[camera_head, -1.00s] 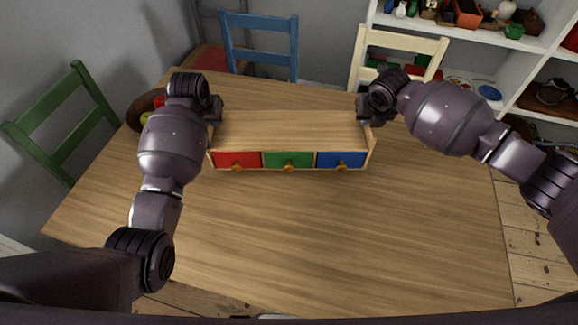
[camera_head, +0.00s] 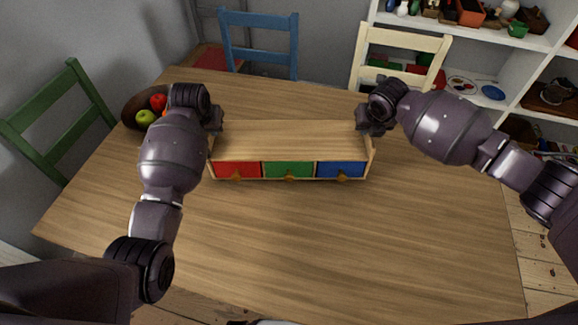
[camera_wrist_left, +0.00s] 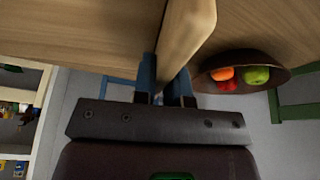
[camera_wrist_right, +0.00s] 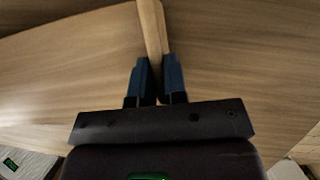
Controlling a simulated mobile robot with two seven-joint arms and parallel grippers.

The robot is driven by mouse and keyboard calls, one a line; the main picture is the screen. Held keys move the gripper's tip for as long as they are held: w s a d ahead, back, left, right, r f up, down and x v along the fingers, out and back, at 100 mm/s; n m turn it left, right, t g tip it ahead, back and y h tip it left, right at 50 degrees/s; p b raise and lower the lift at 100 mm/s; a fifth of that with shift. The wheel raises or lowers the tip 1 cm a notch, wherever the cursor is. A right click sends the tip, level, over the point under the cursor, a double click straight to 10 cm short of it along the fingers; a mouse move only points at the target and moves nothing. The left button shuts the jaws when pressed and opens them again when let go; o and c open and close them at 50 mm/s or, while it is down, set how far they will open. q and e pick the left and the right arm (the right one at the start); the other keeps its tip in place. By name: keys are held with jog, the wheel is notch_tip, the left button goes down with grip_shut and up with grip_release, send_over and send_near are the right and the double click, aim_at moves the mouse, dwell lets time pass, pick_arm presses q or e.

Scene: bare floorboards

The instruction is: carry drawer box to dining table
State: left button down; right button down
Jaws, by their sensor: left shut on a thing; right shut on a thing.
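The drawer box (camera_head: 290,140) is a light wooden box with a red, a green and a blue drawer front, each with a round knob. It is level at the middle of the dining table (camera_head: 350,235); I cannot tell whether its underside touches the top. My left gripper (camera_head: 214,125) is shut on the box's left end panel, which shows between the fingers in the left wrist view (camera_wrist_left: 168,85). My right gripper (camera_head: 366,122) is shut on the right end panel, seen between the fingers in the right wrist view (camera_wrist_right: 156,82).
A brown bowl (camera_head: 130,110) with fruit stands left of my left gripper. A green chair (camera_head: 75,130) is at the left; a blue chair (camera_head: 262,45) and a cream chair (camera_head: 400,45) are behind the table. White shelves (camera_head: 545,45) stand at back right. The table's front is clear.

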pick_arm(q)
jog(key=shift+f+b, duration=0.3)
jog(key=shift+f, duration=0.25)
pick_arm(e)
jog(key=shift+f, duration=0.55)
pick_arm(q)
jog(key=c, duration=1.6)
grip_release()
jog(key=shift+f, duration=0.15)
pick_arm(e)
jog(key=c, duration=1.6)
grip_release()
jog(key=shift+d+f, duration=0.1)
jog(key=shift+f, duration=0.05)
pick_arm(q)
jog(key=o, duration=0.4)
jog(key=shift+s, duration=0.1)
pick_arm(e)
jog(key=o, duration=0.4)
jog(key=shift+s, duration=0.1)
pick_arm(q)
jog(key=shift+o, duration=0.2)
pick_arm(e)
jog(key=shift+o, duration=0.2)
pick_arm(q)
jog(key=v, duration=1.2)
pick_arm(e)
jog(key=v, duration=1.2)
